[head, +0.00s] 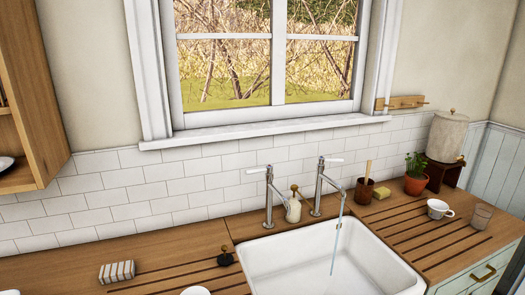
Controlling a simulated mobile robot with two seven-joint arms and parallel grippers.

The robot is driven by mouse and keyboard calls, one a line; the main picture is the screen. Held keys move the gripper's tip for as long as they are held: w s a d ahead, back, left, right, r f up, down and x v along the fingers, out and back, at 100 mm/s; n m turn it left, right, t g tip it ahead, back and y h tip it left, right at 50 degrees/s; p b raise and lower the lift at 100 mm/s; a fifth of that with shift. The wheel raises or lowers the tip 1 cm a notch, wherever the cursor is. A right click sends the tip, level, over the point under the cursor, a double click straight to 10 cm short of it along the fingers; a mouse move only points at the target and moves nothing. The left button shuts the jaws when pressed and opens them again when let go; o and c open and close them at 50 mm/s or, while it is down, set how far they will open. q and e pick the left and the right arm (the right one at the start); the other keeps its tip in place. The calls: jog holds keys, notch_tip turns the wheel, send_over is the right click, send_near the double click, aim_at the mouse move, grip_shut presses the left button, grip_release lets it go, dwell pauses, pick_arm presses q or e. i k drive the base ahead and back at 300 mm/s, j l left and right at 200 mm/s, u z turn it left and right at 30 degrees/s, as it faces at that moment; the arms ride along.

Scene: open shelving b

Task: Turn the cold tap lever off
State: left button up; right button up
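Two chrome taps stand behind the white sink (262,281). The left tap (269,200) has a white lever (256,170) pointing left, and no water shows from it. The right tap (319,190) has a white lever (335,160) pointing right. Its spout reaches forward over the sink, and a thin stream of water (335,248) falls from it into the basin. Any hot or cold marking is too small to read. Neither of my grippers is in view.
A soap bottle (294,208) stands between the taps. Right of them are a brown pot (364,192), yellow sponge (382,194), potted plant (415,178), cup (438,209) and glass (481,216). A striped block (117,272) and black plug (226,258) lie on the left counter.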

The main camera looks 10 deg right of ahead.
aim_at(320, 160)
jog(key=l+u, duration=0.3)
jog(key=l, duration=0.55)
jog(key=l+u, duration=0.25)
jog(key=l, duration=0.65)
